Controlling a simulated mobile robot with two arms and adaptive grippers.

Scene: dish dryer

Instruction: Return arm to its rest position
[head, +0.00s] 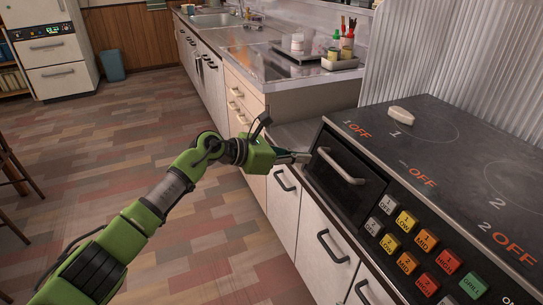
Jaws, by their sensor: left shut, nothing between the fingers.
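My left arm comes in from the lower left. My left gripper (300,157) is shut and empty, at the left side of a small black oven-like door with a metal handle (342,167). The fingertips are close to the door's left edge; I cannot tell whether they touch it. The door looks closed. My right gripper is not in view.
The stove top (430,140) on the right carries a small white object (401,116). Coloured buttons (426,241) line its front. White cabinets (283,200) stand below. A counter with a sink (215,18) runs behind. The floor (120,130) at left is mostly clear.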

